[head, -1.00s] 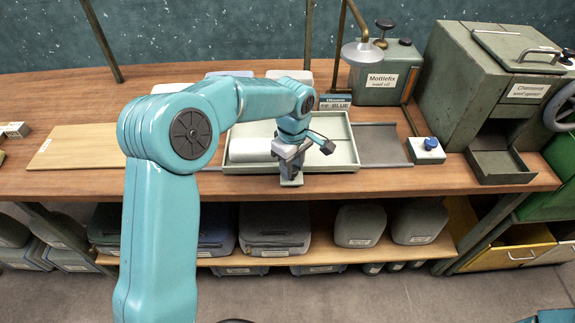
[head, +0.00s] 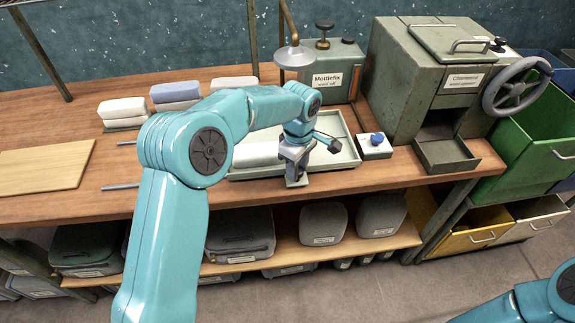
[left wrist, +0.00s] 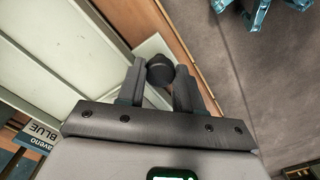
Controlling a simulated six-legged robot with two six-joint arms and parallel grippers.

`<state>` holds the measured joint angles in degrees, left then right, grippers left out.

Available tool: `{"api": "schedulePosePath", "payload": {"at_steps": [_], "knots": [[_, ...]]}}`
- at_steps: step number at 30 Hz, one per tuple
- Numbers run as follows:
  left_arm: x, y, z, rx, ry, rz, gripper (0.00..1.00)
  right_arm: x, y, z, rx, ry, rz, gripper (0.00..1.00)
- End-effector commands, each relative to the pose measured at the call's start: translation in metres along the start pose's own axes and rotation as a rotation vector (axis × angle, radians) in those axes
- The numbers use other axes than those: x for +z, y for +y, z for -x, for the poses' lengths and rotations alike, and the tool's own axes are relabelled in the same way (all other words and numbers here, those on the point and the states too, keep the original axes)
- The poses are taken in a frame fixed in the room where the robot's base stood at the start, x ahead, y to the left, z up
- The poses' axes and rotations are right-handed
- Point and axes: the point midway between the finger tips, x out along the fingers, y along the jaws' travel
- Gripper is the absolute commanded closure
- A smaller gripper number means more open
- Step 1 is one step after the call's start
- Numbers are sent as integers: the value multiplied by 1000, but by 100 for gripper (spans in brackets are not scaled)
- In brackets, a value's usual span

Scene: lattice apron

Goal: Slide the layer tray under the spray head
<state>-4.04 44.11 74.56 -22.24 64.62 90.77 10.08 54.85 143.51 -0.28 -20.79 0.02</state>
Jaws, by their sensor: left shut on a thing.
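The layer tray (head: 345,153) is a shallow pale green tray on the wooden bench, with a white roll (head: 254,155) in its left part. The tray also shows in the left wrist view (left wrist: 95,45). My left gripper (head: 296,174) is at the tray's front side, shut on a dark round knob (left wrist: 160,69) that sits between its fingers. The spray head (head: 293,57), a grey disc on a brass pipe, hangs above and behind the tray. My arm hides part of the tray.
A white box with a blue knob (head: 374,146) stands close to the tray's right end. Behind are the Mottlefix can (head: 340,82) and the green Chamonix machine (head: 420,85). Folded stacks (head: 175,96) and a light board (head: 45,167) lie left.

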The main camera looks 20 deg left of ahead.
Motion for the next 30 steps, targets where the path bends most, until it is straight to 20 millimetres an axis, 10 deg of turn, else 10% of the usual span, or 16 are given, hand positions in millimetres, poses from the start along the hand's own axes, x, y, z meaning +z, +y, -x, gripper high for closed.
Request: {"api": "schedulePosePath", "payload": {"at_steps": [18,19,21,30], "knots": [[7,10,3,14,0,1,100,0,-1,2,0,0,0,57],[7,10,4,14,0,1,61,0,-1,2,0,0,0,57],[7,10,3,14,0,1,39,0,-1,2,0,0,0,57],[8,9,2,6,0,1,39,0,-1,2,0,0,0,57]]}}
